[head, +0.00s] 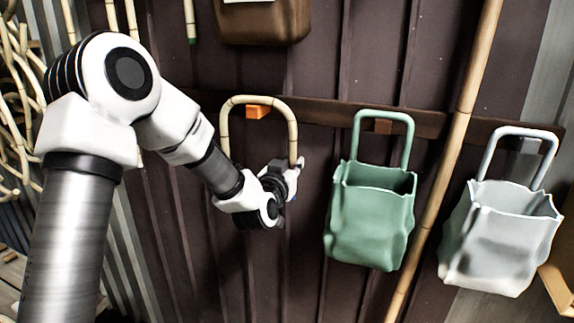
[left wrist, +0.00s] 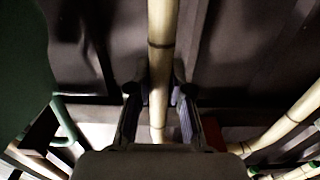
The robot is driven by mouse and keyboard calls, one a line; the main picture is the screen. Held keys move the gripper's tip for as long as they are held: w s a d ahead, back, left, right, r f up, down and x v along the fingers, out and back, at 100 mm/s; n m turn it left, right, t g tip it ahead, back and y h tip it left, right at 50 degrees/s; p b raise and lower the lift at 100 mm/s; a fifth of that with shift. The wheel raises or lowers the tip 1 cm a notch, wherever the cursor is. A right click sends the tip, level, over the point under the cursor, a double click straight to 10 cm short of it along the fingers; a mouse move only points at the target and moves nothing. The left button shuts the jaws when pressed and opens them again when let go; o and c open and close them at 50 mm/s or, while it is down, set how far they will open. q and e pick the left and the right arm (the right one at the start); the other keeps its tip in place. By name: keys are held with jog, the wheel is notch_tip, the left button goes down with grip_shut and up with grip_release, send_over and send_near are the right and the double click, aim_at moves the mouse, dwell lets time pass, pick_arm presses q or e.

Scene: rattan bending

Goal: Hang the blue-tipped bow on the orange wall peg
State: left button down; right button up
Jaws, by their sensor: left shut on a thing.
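The rattan bow (head: 258,99) is an upside-down U in front of the dark wall in the head view. The orange peg (head: 258,112) shows inside the arch, just under its top; I cannot tell whether they touch. My left gripper (head: 287,174) is shut on the lower part of the bow's right leg. In the left wrist view the held leg (left wrist: 162,45) runs between the two fingers (left wrist: 159,100). The lower end of the left leg is hidden behind my arm. A small blue patch shows by the gripper; I cannot tell whether it is the bow's tip. My right gripper is out of view.
A green bag (head: 370,220) and a pale grey bag (head: 500,240) hang by their handles to the right. A tall bamboo pole (head: 447,165) stands between them. A brown bag (head: 262,22) hangs above. Loose rattan (head: 18,90) crowds the far left.

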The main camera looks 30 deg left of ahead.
pick_arm(q)
jog(key=c, duration=1)
grip_release()
jog(key=shift+s, duration=0.35)
jog(key=v, duration=1.1)
jog(key=shift+s, duration=0.25)
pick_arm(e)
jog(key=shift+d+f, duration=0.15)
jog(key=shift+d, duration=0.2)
